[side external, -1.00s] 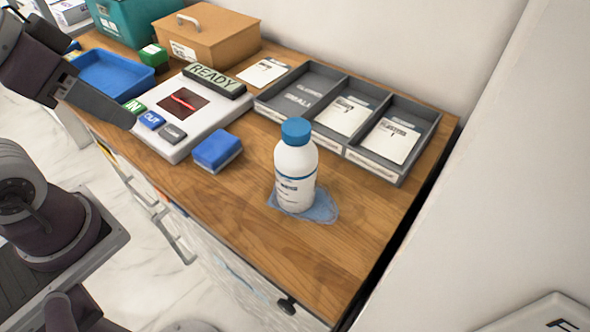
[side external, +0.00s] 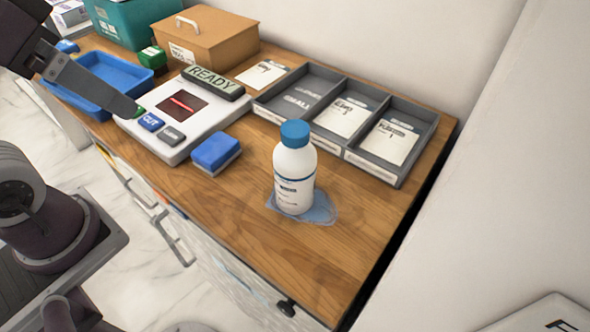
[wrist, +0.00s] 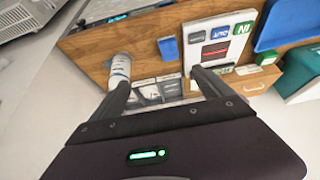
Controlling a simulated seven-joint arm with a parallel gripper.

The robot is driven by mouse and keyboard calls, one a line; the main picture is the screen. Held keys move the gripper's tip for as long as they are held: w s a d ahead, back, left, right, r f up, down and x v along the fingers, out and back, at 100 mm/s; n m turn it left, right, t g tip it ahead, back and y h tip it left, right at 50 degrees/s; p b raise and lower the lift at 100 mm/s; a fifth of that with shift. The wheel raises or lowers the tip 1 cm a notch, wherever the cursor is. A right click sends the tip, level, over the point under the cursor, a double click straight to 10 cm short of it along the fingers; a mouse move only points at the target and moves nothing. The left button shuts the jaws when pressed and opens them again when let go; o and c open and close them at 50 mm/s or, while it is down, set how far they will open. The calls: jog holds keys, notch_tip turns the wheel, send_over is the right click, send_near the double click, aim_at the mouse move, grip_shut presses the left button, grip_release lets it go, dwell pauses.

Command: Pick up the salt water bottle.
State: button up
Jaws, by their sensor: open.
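In the side view my gripper (side external: 128,108) is at the left, over the edge of the white device and well away from the bottle.
The white device (side external: 205,125) with a READY display and a blue sponge-like block (side external: 215,152) lie between my gripper and the bottle. A grey divided tray (side external: 345,152) stands behind the bottle. A blue tray (side external: 90,97) is at left. Counter in front of the bottle is clear.

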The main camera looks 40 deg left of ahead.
jog(key=w+d+r+n+g+h, duration=0.1)
jog(key=w+d+n+g+h, duration=0.4)
jog(key=w+n, duration=0.35)
jog(key=w+d+n+g+h, duration=0.3)
jog(key=w+d+n+h, duration=0.35)
jog(key=w, duration=0.35)
jog(key=h, duration=0.1)
send_near(309, 180)
jog(key=shift+n, duration=0.4)
jog(key=x, duration=0.6)
jog(key=shift+f, duration=0.25)
jog(key=shift+r, duration=0.1)
grip_shut()
